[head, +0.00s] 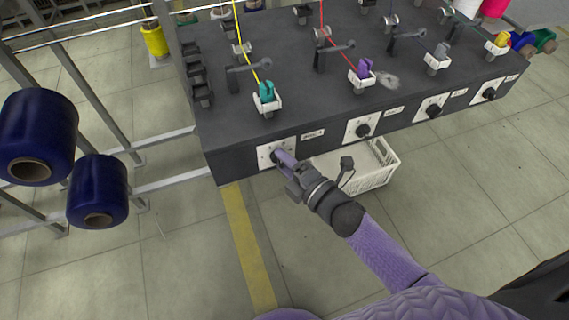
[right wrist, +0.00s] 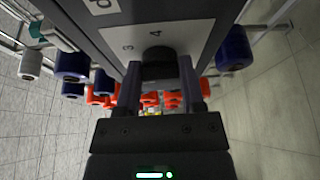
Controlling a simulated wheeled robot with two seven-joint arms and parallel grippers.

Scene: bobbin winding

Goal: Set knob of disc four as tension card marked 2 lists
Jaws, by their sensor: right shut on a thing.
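A dark machine body has a row of black knobs on white plates along its front. My right gripper (head: 286,160) is shut on the leftmost knob (right wrist: 158,55), which is largely hidden by it in the head view. The right wrist view shows the knob between the two fingers, with marks 3 and 4 on its plate (right wrist: 132,36). The other knobs are the second (head: 362,131), third (head: 433,111) and rightmost (head: 489,94). A small label (head: 313,135) sits beside the held knob; its text is too small to read. No tension card can be made out. My left gripper is not in view.
A white crate (head: 385,160) stands on the floor below the machine. Two dark blue spools (head: 38,125) (head: 98,180) hang on the rack at left. Teal (head: 266,91) and purple (head: 363,69) pieces sit in holders on top.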

